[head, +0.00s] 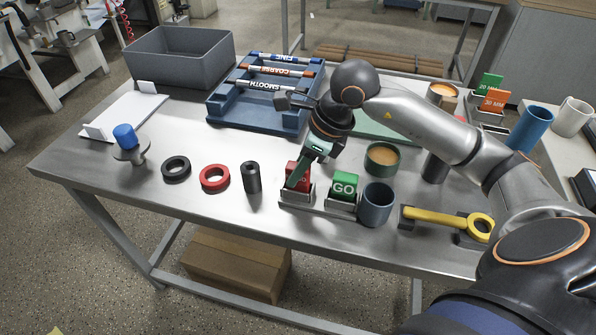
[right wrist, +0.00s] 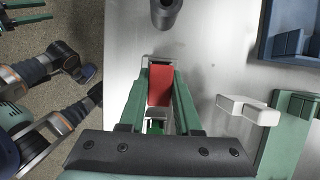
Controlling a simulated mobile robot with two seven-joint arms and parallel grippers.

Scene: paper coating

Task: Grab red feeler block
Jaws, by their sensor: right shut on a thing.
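The red feeler block (head: 299,171) stands in the front holder, left of the green GO block (head: 343,186). My right gripper (head: 297,179) reaches down over the red block, its green fingers shut on its sides. In the right wrist view, the red block (right wrist: 160,85) lies between the two fingers, within the holder. The GO block is mostly hidden there behind the gripper. My left gripper is outside the head view; its green fingers (right wrist: 47,11) seem to show apart and empty at the top left of the right wrist view.
A black cylinder (head: 252,177) stands left of the holder (head: 319,208), and a blue-grey cup (head: 376,205) stands close to its right. A yellow gauge (head: 446,219) lies further right. A blue rack (head: 232,105) stands behind.

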